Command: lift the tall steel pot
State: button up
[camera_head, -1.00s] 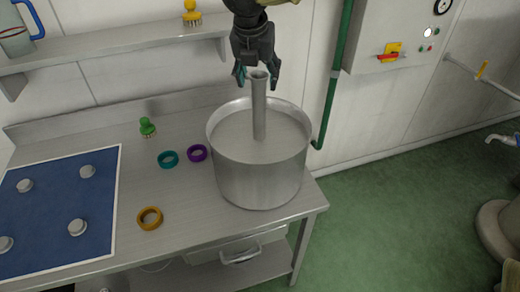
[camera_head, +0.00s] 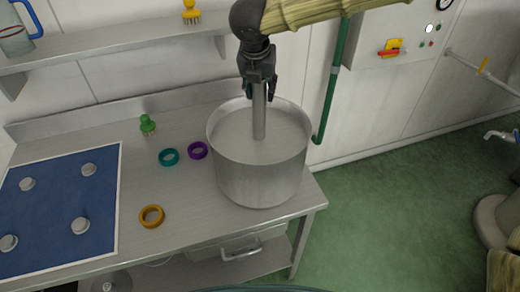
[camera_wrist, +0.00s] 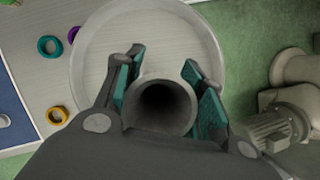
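The tall steel pot (camera_head: 258,180) stands upright near the right end of the steel bench (camera_head: 190,205). My gripper (camera_head: 260,92) is above the pot, around the tube's top. In the wrist view my gripper's (camera_wrist: 162,88) teal-padded fingers are spread on both sides of the tube, with a visible gap at the right finger. The tube's lower end is unclear.
A teal ring (camera_head: 169,157), a purple ring (camera_head: 197,151), an orange ring (camera_head: 152,216) and a green brush (camera_head: 147,126) lie left of the pot. A blue panel with knobs (camera_head: 60,210) is at far left. A wall shelf (camera_head: 110,48) and green pipe (camera_head: 331,95) are behind.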

jog(key=shift+w+f, duration=0.1)
jog(key=shift+f, duration=0.05)
grip_shut()
jog(key=shift+w+r, duration=0.1)
jog(key=shift+r, duration=0.1)
